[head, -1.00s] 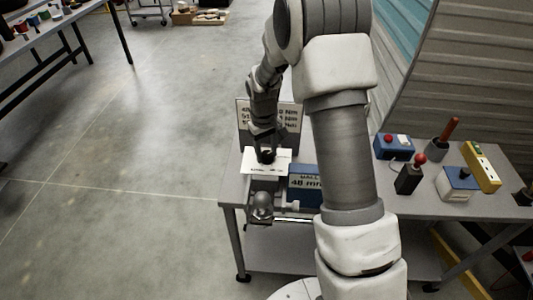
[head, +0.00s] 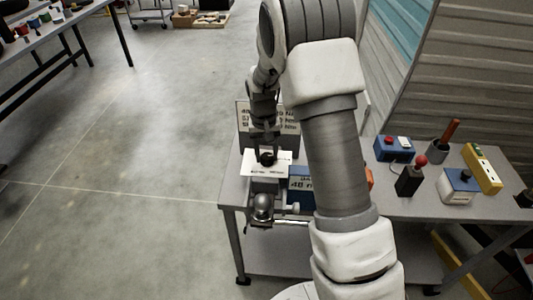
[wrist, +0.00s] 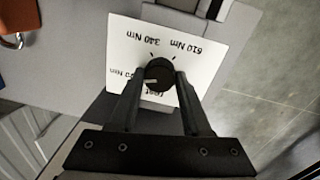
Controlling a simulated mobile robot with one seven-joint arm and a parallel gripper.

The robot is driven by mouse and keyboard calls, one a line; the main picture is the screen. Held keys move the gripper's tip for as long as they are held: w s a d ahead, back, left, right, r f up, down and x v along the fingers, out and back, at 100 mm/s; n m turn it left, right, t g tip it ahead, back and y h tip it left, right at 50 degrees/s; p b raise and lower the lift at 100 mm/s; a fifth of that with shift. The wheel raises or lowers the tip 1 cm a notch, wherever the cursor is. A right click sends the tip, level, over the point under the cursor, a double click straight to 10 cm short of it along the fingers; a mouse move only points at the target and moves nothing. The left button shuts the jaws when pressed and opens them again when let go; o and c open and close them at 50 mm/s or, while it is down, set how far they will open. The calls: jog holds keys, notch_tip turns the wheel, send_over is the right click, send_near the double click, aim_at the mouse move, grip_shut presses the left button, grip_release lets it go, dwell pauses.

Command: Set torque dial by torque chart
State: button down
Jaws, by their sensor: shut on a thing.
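The torque dial is a black knob (wrist: 158,72) with a white mark, on a white plate (wrist: 205,35) printed with upside-down labels including "340 Nm" and "610 Nm". The mark points left and slightly down in the wrist view, near partly hidden labels. My gripper (wrist: 159,78) has a finger on each side of the knob and is shut on it. In the head view my gripper (head: 266,155) reaches down to the plate (head: 282,158). The torque chart (head: 285,118) stands behind it, with rows in Nm, too blurred to read fully and partly covered by my arm.
A blue box (head: 300,180) labelled "48 m...", cut off by my arm, and a grey ball (head: 262,205) are close by. On the bench at right are a blue box with a red button (head: 394,148), a black box with a red knob (head: 410,180) and a yellow strip (head: 482,168).

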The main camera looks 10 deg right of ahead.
aim_at(264, 156)
jog(key=shift+c, duration=1.8)
grip_release()
notch_tip(264, 156, up, 18)
jog(key=p, duration=0.1)
jog(key=shift+a+f, duration=0.25)
jog(key=shift+a, duration=0.2)
